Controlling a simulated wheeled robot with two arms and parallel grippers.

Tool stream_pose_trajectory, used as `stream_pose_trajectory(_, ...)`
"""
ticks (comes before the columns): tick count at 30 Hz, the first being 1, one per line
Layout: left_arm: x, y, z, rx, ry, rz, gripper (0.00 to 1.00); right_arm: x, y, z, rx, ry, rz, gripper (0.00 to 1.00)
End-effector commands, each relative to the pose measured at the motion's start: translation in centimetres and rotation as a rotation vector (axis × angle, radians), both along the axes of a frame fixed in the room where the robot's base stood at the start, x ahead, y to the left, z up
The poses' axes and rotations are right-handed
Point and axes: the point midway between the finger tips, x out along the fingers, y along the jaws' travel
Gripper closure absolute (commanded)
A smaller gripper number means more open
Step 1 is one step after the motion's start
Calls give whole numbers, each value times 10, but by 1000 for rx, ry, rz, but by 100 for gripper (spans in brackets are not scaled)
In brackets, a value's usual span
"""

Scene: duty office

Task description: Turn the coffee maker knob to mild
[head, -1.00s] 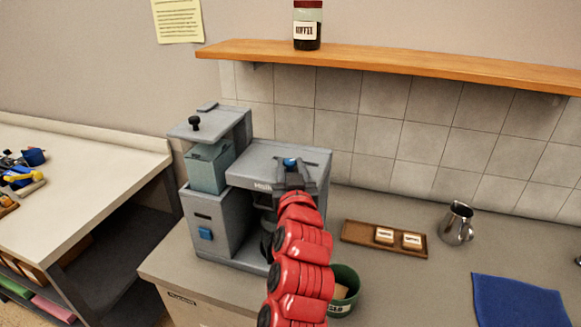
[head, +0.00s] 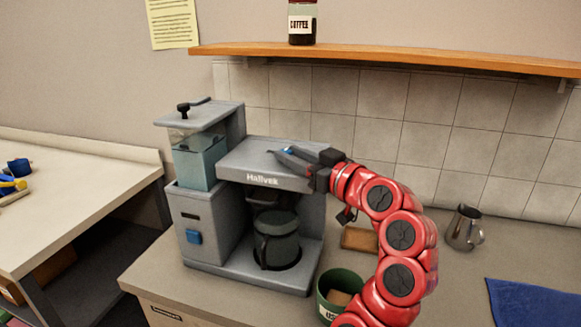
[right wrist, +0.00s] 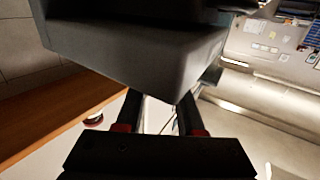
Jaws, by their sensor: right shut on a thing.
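The grey coffee maker (head: 262,178) stands on the counter, with its glass pot (head: 277,240) on the base under the overhanging head. A small blue part, apparently the knob (head: 287,150), shows on top of the head at my right gripper's (head: 297,156) fingertips. The right gripper comes in from the right, low over the top, and is shut on the knob. Its fingers hide most of the knob, so I cannot read its setting. In the right wrist view, a grey block (right wrist: 140,55) covers the fingertips of the right gripper (right wrist: 160,108). My left gripper is not in view.
A green bin (head: 340,285) stands right of the coffee maker, close to my right arm. A wooden tray (head: 358,239) lies behind that arm. A metal jug (head: 463,228) and blue cloth (head: 535,303) are further right. A shelf (head: 420,57) with a coffee jar (head: 302,22) hangs above.

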Motion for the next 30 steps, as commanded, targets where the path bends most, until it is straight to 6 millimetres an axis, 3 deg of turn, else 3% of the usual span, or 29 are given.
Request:
stream_pose_trajectory(15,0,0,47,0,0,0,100,12,-8,2,-5,16,453,100)
stream_pose_trajectory(30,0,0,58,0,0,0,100,17,-8,1,0,5,725,100)
